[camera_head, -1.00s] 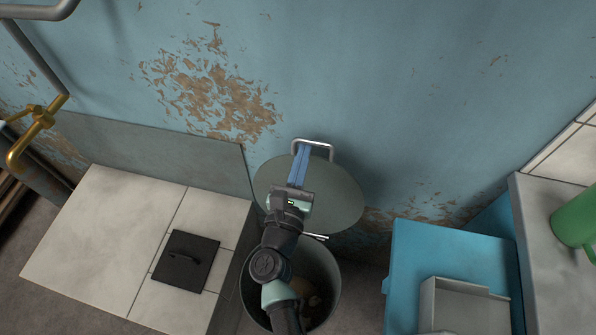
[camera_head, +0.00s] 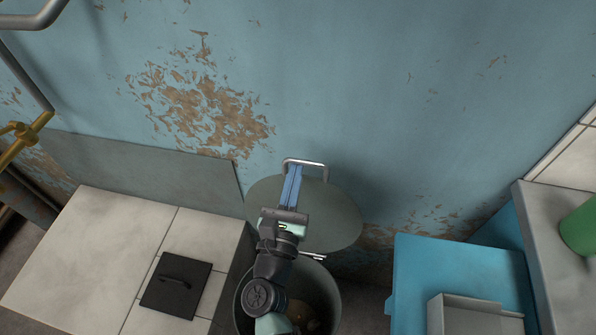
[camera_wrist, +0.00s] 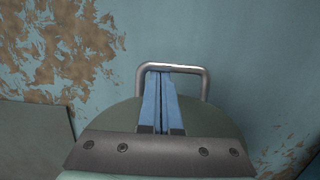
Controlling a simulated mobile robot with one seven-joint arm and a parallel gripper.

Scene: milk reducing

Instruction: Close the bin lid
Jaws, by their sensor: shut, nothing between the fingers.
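The round grey-green bin lid (camera_head: 335,215) stands open, tilted up against the blue wall, with its metal loop handle (camera_head: 306,162) at the top. The bin (camera_head: 336,297) is below it, its mouth uncovered, with some brownish contents inside. My gripper (camera_head: 292,169), with blue fingers, lies over the face of the lid. In the wrist view, my gripper (camera_wrist: 160,73) is shut and empty, its fingertips at the crossbar of the handle (camera_wrist: 204,80). I cannot tell whether they touch the bar. My wrist hides part of the lid and bin.
A white tiled block (camera_head: 100,250) with a black hatch cover (camera_head: 176,286) stands left of the bin. A blue cabinet (camera_head: 455,270) with a grey tray (camera_head: 470,318) stands at the right, near a grey counter (camera_head: 552,240) with a green container (camera_head: 582,230).

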